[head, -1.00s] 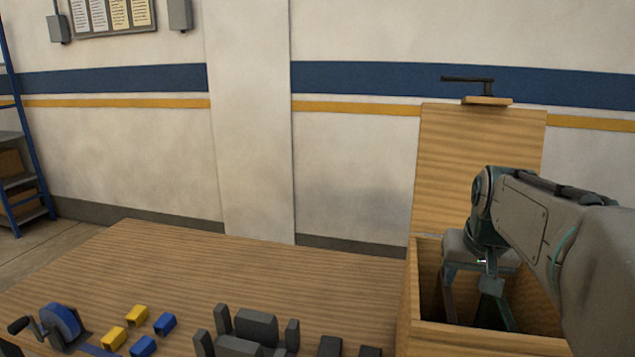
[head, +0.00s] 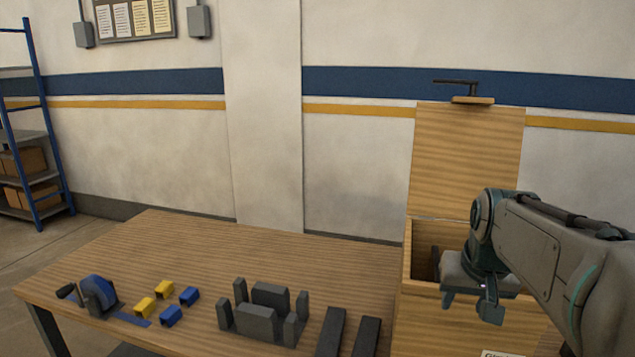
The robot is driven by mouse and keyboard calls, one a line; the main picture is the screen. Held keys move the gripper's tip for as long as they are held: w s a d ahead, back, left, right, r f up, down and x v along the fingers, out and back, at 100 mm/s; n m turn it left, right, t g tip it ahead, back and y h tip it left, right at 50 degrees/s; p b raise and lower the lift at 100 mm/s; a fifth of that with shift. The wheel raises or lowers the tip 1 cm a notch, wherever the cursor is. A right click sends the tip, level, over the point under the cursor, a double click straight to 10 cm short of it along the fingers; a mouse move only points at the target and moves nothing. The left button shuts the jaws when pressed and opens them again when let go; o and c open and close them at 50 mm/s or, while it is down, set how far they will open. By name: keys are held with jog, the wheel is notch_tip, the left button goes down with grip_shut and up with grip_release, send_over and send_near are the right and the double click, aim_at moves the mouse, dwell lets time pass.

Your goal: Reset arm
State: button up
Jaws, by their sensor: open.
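My gripper (head: 470,303) hangs at the front wall of a wooden box (head: 408,277) at the right of the head view. Its jaws are open and I see nothing between them. My arm comes in from the right edge and hides much of the box's opening. The box's lid (head: 466,160) stands upright at the back, with a dark handle (head: 457,82) at its top. Part of the dark inside of the box shows left of the gripper.
The table's back part is clear. A blue-framed shelf (head: 35,160) stands at far left.

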jog(key=s+a+f+n+g+y, duration=0.1)
jog(key=s+a+f+n, duration=0.1)
jog(key=s+a+f, duration=0.7)
jog(key=s+a, duration=0.1)
jog(key=s, duration=0.2)
jog(key=shift+s+f+n, duration=0.25)
jog(key=shift+f+n, duration=0.05)
jog(key=shift+f, duration=0.1)
